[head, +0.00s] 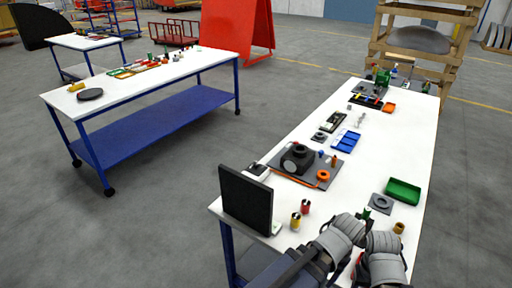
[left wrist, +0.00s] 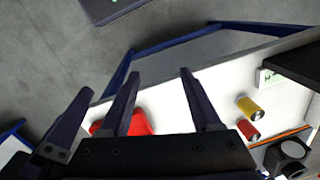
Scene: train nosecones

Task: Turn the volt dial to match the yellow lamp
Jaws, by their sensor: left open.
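I cannot clearly make out a volt dial or a lit yellow lamp. A dark boxy device (head: 298,158) with a round face sits on a grey mat on the right table; it also shows in the left wrist view (left wrist: 288,154). A small white-and-dark unit (head: 257,170) stands behind the black panel. My left gripper (left wrist: 158,75) is open, with nothing seen between its fingers. In the head view my arms fill the bottom right, and neither gripper's jaws can be made out there.
A black upright panel (head: 245,199) stands at the table's near left corner. A yellow can (head: 295,221) and a red can (head: 305,206) stand beside it.

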